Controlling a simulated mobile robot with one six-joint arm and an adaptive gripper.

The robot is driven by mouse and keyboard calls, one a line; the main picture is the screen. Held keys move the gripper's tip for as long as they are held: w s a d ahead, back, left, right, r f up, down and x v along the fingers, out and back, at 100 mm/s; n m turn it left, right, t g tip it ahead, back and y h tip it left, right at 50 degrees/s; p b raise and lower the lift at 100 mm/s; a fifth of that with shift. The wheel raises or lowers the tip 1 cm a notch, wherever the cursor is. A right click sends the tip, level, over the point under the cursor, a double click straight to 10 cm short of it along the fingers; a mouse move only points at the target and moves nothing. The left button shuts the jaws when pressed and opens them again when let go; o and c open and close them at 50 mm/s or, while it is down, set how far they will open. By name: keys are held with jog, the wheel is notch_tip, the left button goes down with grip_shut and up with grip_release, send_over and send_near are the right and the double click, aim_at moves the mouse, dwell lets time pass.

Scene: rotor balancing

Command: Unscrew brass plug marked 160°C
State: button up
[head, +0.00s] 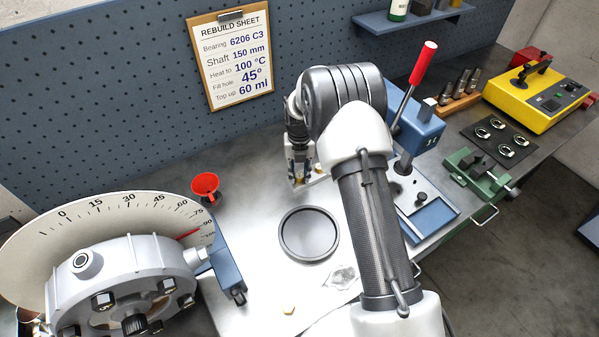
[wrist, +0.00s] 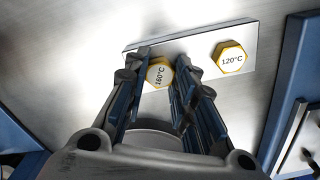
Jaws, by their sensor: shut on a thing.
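The brass plug marked 160°C (wrist: 159,73) is a hex-headed plug with a white top, on a metal bar (wrist: 195,45) in the wrist view. My gripper (wrist: 160,75) has its two fingers on either side of the plug and is shut on it. The plug looks level with the bar, and whether its thread is loose cannot be told. A second brass plug, marked 120°C (wrist: 230,57), sits on the bar to the right, apart from my fingers. In the head view my gripper (head: 298,182) points down at the bench behind my arm, and the plug is mostly hidden.
A round dark dish (head: 309,234) lies in front of my gripper. A red funnel (head: 206,187) stands left. A blue press with a red-handled lever (head: 422,64) is close on the right. A large dial and rotor housing (head: 120,275) fill the lower left.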

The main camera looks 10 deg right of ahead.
jog(key=o, duration=1.1)
jog(key=shift+c, duration=0.2)
jog(key=m, duration=0.5)
jog(key=shift+m+b, duration=0.3)
jog(key=shift+m, duration=0.1)
jog(key=m, duration=0.4)
jog(key=shift+m, duration=0.3)
jog(key=m, duration=0.7)
jog(key=shift+m, duration=0.5)
